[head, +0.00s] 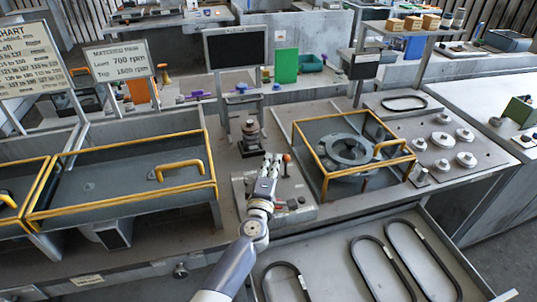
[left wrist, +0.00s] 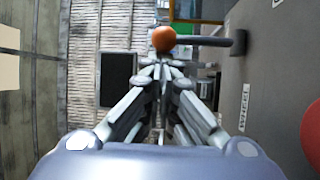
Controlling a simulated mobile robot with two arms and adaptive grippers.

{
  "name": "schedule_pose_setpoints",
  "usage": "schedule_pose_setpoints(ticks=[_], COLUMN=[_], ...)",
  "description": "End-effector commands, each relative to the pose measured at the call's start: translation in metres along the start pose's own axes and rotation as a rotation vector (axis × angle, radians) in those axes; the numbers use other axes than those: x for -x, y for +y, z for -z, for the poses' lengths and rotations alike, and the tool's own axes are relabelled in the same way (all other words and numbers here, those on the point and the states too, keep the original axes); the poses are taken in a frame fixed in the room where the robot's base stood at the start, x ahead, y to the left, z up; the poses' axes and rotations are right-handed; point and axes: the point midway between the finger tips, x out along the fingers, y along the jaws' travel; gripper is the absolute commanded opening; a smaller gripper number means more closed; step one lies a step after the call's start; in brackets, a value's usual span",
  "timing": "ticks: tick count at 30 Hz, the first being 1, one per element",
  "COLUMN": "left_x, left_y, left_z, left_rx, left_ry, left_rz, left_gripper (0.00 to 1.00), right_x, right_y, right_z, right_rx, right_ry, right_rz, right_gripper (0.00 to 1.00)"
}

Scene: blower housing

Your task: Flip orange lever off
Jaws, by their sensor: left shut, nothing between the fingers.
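The orange lever (head: 287,158) has a round knob on a thin stem and stands upright on a grey control panel (head: 304,188) at the middle of the bench. My left gripper (head: 272,160) is over the panel, just left of the knob, with its fingers shut and empty. In the left wrist view, the orange knob (left wrist: 164,39) appears just beyond the fingertips (left wrist: 163,64), its dark stem running to the right. Whether the fingers touch the knob cannot be told. My right gripper is not in view.
A yellow-framed guard (head: 347,150) covers a round housing right of the panel. Another yellow-framed cover (head: 130,150) is at left. A dark post (head: 250,135) stands behind my gripper. A tray with several black belts (head: 375,265) is in front. A red round part (left wrist: 313,135) shows in the left wrist view.

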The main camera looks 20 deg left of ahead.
Motion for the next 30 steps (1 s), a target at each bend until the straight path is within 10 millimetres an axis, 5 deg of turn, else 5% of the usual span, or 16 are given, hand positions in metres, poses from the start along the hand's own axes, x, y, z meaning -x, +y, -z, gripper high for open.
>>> schedule_pose_setpoints(ticks=[23, 30], left_x=[0.024, 0.055], left_y=[-0.003, -0.005], left_z=[-0.011, -0.011], left_rx=[0.001, 0.001], left_ry=[-0.002, -0.002], left_rz=[0.001, 0.003], left_gripper=[0.00, 0.00], right_x=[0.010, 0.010], right_y=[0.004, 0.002], right_z=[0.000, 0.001], right_rx=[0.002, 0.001], right_ry=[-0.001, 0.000], right_rz=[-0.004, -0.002], right_gripper=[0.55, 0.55])
